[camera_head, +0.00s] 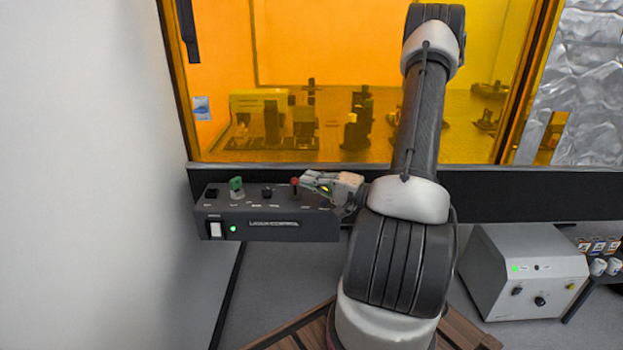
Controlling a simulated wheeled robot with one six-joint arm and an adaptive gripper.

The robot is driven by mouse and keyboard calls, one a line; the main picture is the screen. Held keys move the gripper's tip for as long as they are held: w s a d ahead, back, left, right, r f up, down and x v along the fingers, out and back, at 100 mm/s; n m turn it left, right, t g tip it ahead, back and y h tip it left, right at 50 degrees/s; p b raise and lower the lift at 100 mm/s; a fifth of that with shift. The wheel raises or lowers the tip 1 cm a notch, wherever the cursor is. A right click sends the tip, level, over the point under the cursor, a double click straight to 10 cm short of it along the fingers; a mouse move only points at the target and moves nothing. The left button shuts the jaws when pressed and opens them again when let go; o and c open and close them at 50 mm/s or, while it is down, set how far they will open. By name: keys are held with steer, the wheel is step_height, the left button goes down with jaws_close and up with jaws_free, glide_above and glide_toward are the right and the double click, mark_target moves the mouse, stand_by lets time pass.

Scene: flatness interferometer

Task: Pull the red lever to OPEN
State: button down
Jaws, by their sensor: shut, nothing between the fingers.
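The red lever (294,182) stands on top of a black control box (275,225), toward its right half. The lever has a small red tip and looks roughly upright. My gripper (303,180) comes in from the right, with its fingertips right beside the lever's right side. The fingers are shut with nothing between them. I cannot tell whether they touch the lever. The lever's base and any OPEN marking are too small to read, and my gripper and arm hide the box's right end.
The box also carries a green knob (236,186), a black knob (267,191), a white switch (215,230) and a lit green lamp (233,229). An orange window (350,70) stands behind. A white wall (80,180) is at left. A grey unit (520,270) stands at lower right.

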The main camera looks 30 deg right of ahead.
steer(key=v, duration=1.2)
stand_by(0.6)
